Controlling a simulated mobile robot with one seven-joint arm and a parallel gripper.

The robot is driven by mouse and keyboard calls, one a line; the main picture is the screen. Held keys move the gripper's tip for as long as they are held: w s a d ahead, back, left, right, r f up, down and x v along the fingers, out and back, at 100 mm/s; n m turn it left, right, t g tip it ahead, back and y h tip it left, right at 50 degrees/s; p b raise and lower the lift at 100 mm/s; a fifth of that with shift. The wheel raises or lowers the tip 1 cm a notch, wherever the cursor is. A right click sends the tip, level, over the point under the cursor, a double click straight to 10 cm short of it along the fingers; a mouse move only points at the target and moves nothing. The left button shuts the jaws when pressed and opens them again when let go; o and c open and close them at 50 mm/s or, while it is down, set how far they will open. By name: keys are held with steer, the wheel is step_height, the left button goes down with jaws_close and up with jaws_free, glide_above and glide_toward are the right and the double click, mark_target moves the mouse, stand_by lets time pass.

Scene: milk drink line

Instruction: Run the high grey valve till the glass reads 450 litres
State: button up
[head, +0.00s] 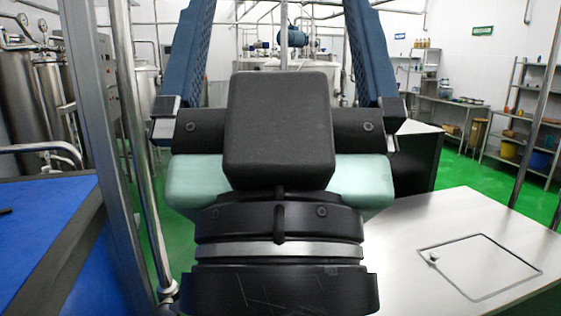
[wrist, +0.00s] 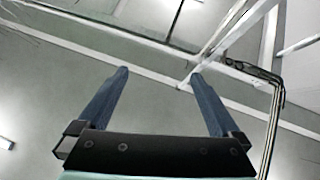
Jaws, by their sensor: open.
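My gripper (wrist: 160,73) points up towards the ceiling in the wrist view. Its two blue fingers stand wide apart, open, with nothing between them. In the head view my gripper and wrist fill the middle of the picture and hide much of what lies behind. I cannot make out the high grey valve or the reading glass in either view. Steel tanks (head: 52,88) with gauges and pipes stand at the left, and a blue motor (head: 291,37) sits above vessels at the back.
A steel table (head: 400,277) with a square hatch outline is at the right front. A blue surface (head: 45,225) lies at the left, beside upright steel posts (head: 143,150). Shelves (head: 535,120) stand at the right wall. Green floor (head: 455,170) shows between.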

stand_by(0.8)
steer(key=w+a+f+m+g+y+b, duration=0.2)
steer(key=w+a+f+b, duration=0.35)
steer(key=f, duration=1.05)
steer(key=w+a+f+m+g+y+b, duration=0.1)
steer(key=w+a+f+g+y+b, duration=0.15)
steer(key=f+b, duration=1.05)
steer(key=w+a+f+m+g+y+b, duration=0.15)
steer(key=w+a+f+b, duration=0.3)
steer(key=f, duration=1.55)
steer(key=s+a+f+m+g+b, duration=0.15)
steer(key=s+f+m+b, duration=0.35)
steer(key=f, duration=1.3)
steer(key=s+a+f+m+g+h+b, duration=0.15)
steer(key=f+b, duration=0.55)
steer(key=f, duration=1.1)
steer(key=s+a+f+m+g+y+b, duration=0.15)
steer(key=s+f+m+b, duration=0.4)
steer(key=f, duration=1.25)
steer(key=w+a+n+h+b, duration=0.1)
steer(key=w+a+b, duration=0.1)
steer(key=w, duration=0.8)
steer(key=shift+w+a+n, duration=0.35)
steer(key=shift+w+a, duration=0.05)
steer(key=shift+a, duration=0.05)
steer(key=shift+t, duration=0.25)
steer(key=p+v, duration=0.1)
steer(key=v, duration=0.9)
